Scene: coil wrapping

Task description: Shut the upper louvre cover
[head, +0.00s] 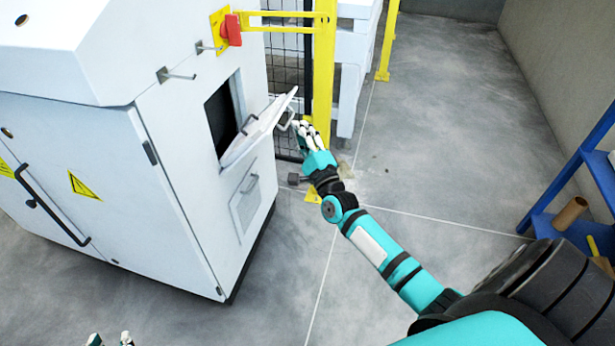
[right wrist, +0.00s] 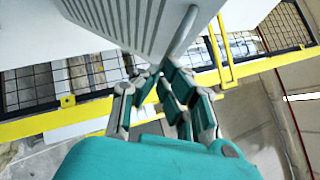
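The white cabinet's upper louvre cover (head: 262,127) stands tilted out from a dark opening (head: 221,118), hinged along its lower edge. Its slatted face (right wrist: 128,22) and bar handle (right wrist: 182,34) fill the top of the right wrist view. My right gripper (head: 298,124) is at the cover's outer side. In the right wrist view its fingertips (right wrist: 160,74) come close together at the handle's end and appear shut on it; the contact is partly hidden by the fingers. My left gripper (head: 111,340) shows only its fingertips at the bottom edge, apart and empty.
A lower cover (head: 245,203) with its own handle lies flat on the cabinet side. A blue shelf (head: 545,222) is at right. The grey floor (head: 450,150) between is clear.

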